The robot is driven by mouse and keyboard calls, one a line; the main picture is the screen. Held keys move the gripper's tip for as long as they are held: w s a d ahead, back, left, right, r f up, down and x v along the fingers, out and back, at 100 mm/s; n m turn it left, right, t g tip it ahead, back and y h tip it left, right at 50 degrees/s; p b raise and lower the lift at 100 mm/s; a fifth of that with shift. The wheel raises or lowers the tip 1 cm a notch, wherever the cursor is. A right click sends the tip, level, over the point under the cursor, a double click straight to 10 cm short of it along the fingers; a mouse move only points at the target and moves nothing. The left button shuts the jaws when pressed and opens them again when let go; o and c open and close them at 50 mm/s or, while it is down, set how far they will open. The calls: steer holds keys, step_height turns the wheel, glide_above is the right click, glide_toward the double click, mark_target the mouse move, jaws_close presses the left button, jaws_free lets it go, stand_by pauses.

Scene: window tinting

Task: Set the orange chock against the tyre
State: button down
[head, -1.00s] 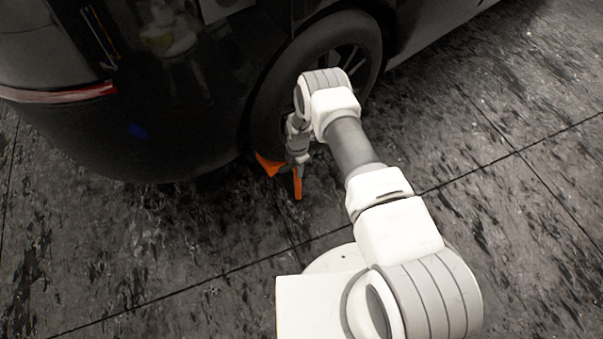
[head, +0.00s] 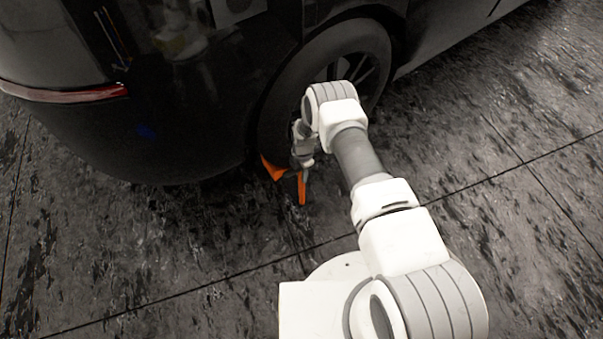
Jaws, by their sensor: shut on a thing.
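The orange chock (head: 272,168) is low beside the rear part of the tyre (head: 274,118), on the floor side near the car's back end. A second orange part of it (head: 302,188) shows below my gripper (head: 304,168). My gripper is shut on the chock and partly hides its middle. My wrist and forearm cover part of the wheel. I cannot tell whether the chock touches the tyre or the floor.
The dark car (head: 180,90) fills the upper left, with its bumper overhanging the floor left of the chock. The dark, mottled floor (head: 150,250) is clear in front and to the right.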

steer(key=shift+w+f, duration=0.1)
steer(key=shift+f, duration=0.2)
steer(key=c, duration=0.5)
jaws_free()
steer(key=r+p, duration=0.2)
steer(key=r, duration=0.3)
steer(key=r+p, duration=0.2)
steer(key=r, duration=0.4)
steer(key=r+p, duration=0.2)
steer(key=r, duration=0.4)
steer(key=shift+d+r, duration=0.2)
steer(key=shift+d, duration=0.05)
steer(key=shift+s, duration=0.2)
